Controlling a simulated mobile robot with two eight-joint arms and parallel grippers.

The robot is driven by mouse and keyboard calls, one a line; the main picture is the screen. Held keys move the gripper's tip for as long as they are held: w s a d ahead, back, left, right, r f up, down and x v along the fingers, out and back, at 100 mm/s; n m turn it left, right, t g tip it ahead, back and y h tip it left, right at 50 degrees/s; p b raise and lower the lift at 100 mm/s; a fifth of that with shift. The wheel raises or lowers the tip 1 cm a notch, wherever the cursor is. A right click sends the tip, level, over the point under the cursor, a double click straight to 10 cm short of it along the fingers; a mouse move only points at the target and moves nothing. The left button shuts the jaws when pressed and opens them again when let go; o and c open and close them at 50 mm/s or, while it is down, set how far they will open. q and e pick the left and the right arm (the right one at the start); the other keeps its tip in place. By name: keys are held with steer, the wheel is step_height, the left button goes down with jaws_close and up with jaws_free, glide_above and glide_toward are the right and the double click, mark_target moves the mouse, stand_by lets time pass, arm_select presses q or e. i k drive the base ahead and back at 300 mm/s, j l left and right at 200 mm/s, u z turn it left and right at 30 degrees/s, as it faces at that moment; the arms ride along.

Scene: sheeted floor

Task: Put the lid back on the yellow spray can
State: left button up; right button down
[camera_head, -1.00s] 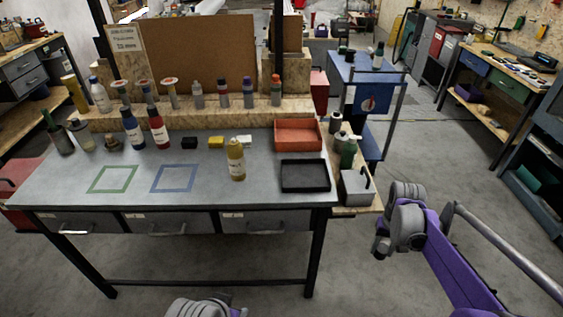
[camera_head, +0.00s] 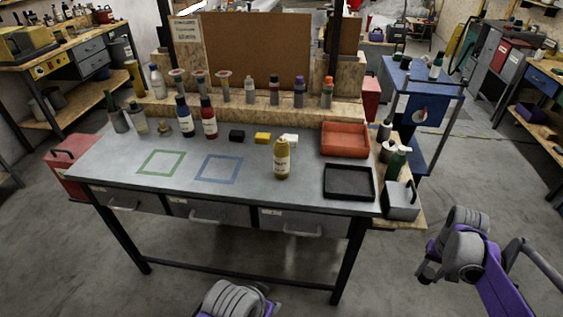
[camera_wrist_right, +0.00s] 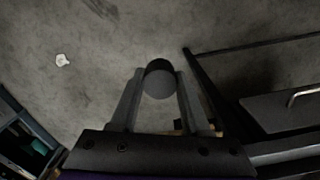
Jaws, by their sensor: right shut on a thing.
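The yellow spray can (camera_head: 282,160) stands upright on the grey workbench, right of the blue square outline. Its top looks narrow, but is too small to make out clearly. My right gripper (camera_head: 426,272) is off to the right of the bench, above the floor and apart from the can. In the right wrist view its fingers are shut on a dark, round, cap-like thing (camera_wrist_right: 160,80), seemingly the lid. This thing is not clearly seen in the head view. A part of my left arm shows at the bottom edge; its gripper is out of view.
A red tray (camera_head: 345,153), a black tray (camera_head: 325,194) and a grey box (camera_head: 401,204) are to the right. Several bottles line the back. The bench front-left is clear.

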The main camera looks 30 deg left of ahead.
mark_target(280, 146)
steer(key=j, duration=0.5)
steer(key=i+j, duration=0.15)
steer(key=j, duration=0.8)
steer(key=i, duration=0.05)
